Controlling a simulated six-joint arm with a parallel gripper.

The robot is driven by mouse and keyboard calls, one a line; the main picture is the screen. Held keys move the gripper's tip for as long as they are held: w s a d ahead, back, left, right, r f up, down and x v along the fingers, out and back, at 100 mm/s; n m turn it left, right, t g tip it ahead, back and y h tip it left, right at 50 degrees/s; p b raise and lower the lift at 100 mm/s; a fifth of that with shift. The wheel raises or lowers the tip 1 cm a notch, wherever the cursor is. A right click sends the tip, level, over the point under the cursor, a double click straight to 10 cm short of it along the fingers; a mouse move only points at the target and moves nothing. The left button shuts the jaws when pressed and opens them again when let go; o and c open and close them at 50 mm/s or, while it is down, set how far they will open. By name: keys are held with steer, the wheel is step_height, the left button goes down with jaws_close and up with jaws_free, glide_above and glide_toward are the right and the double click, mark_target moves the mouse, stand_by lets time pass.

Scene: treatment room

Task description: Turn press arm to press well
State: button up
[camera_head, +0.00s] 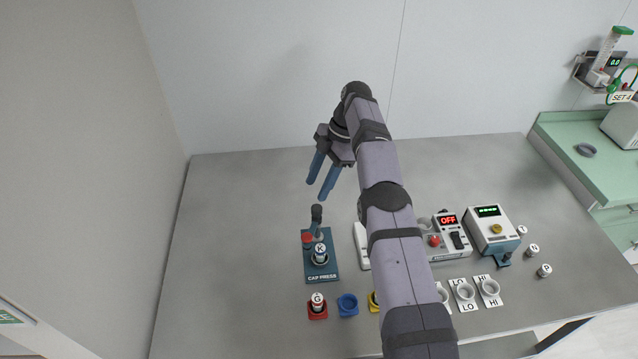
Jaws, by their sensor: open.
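The cap press (321,272) is a dark teal base labelled CAP PRESS on the grey table, left of my arm. Its dark press arm (317,214) stands up at the back of the base. A vial marked K (320,254) sits upright on the base and appears to stand in the press well, which it mostly covers. A red piece (307,241) is at the base's left side. My gripper (319,190) is open and empty, with its two blue fingers pointing down above and behind the press arm, apart from it.
A red holder (317,313) with a capped vial, a blue holder (348,304) and a partly hidden yellow holder (373,302) stand in front. Devices, including one reading OFF (448,221), cups and loose vials are at right. The table's left side is clear.

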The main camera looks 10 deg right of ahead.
steer(key=shift+r+p, duration=0.4)
steer(key=shift+r, duration=0.25)
steer(key=shift+c, duration=0.5)
